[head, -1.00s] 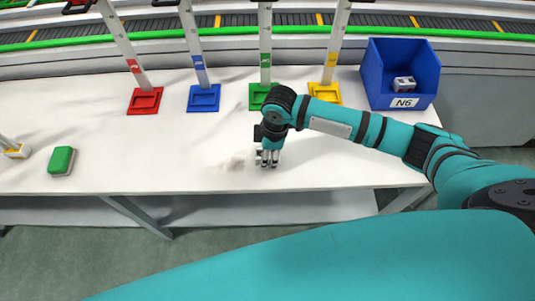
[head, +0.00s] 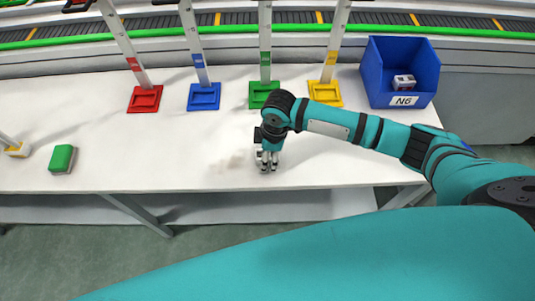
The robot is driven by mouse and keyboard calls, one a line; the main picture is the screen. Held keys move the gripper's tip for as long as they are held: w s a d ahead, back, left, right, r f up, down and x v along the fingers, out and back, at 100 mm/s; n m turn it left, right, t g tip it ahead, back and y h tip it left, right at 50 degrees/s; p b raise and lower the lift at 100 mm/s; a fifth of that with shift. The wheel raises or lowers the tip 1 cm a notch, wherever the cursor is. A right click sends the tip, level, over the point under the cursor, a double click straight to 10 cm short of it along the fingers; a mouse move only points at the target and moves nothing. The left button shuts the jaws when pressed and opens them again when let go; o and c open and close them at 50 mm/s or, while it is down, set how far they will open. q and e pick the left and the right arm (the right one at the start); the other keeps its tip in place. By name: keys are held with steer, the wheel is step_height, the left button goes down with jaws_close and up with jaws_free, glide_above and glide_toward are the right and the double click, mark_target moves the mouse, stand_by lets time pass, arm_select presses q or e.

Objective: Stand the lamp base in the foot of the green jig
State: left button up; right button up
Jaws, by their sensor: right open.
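The green jig (head: 265,60) is an upright pale post with a green mark, standing at the back of the white table. Its green foot (head: 262,92) is a flat tray, partly covered by my right arm. My right gripper (head: 268,168) is open and points down over the table, in front of the green foot. A small pale shape shows at the left of its fingers; I cannot tell whether it is a lamp base or part of the gripper. No lamp base can be made out for sure. My left gripper is out of view.
Red (head: 145,98), blue (head: 204,96) and yellow (head: 325,93) jig feet stand in the same row. A blue bin (head: 388,93) marked N6 holds a small box (head: 403,82). A green block (head: 62,158) lies at left. The table's middle left is clear.

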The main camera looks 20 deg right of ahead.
step_height(320, 180, up, 12)
steer(key=d, duration=0.1)
steer(key=shift+s+d+b, duration=0.2)
steer(key=shift+b, duration=0.15)
steer(key=shift+a+f, duration=0.1)
